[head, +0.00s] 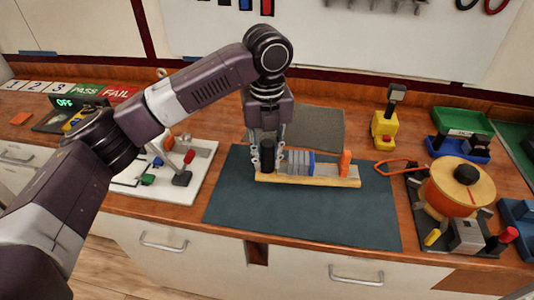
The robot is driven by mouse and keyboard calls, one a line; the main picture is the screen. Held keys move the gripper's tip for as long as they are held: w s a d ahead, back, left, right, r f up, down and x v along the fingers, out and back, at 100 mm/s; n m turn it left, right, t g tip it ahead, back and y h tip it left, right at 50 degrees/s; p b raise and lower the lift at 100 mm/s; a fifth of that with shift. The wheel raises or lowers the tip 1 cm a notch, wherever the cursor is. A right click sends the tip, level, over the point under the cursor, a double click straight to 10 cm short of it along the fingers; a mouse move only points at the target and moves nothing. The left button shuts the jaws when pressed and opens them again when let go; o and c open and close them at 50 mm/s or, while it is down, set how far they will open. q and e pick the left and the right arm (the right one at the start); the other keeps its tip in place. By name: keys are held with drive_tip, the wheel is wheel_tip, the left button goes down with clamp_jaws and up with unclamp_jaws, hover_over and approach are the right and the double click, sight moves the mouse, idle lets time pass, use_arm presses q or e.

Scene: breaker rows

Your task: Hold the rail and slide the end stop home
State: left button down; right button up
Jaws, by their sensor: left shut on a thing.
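The rail (328,182) is a long pale wooden-yellow bar lying left to right on the dark mat. A row of grey blocks (299,163), with a blue one (311,162) at its right side, stands on the rail. An upright orange end stop (345,163) stands near the rail's right end, with a gap between it and the blue block. My left gripper (267,160) comes down from above at the rail's left end, shut on the upright black grip (268,154) there. The fingertips are partly hidden by the grip. My right gripper is out of view.
The dark mat (240,205) is clear in front of the rail. A grey pad (318,125) lies behind it. A white board with coloured parts (150,190) is at left. A yellow stand (383,130), an orange spool (455,187) and green and blue bins (463,122) are at right.

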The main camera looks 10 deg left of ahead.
use_arm(q)
drive_tip(key=shift+f+b, duration=0.75)
drive_tip(key=shift+f, duration=4)
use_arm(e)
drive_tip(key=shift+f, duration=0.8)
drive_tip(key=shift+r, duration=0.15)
use_arm(q)
drive_tip(key=shift+p, duration=0.6)
drive_tip(key=shift+f, duration=0.1)
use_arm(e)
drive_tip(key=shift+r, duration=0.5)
use_arm(q)
drive_tip(key=shift+f+p, duration=0.25)
drive_tip(key=shift+p, duration=0.1)
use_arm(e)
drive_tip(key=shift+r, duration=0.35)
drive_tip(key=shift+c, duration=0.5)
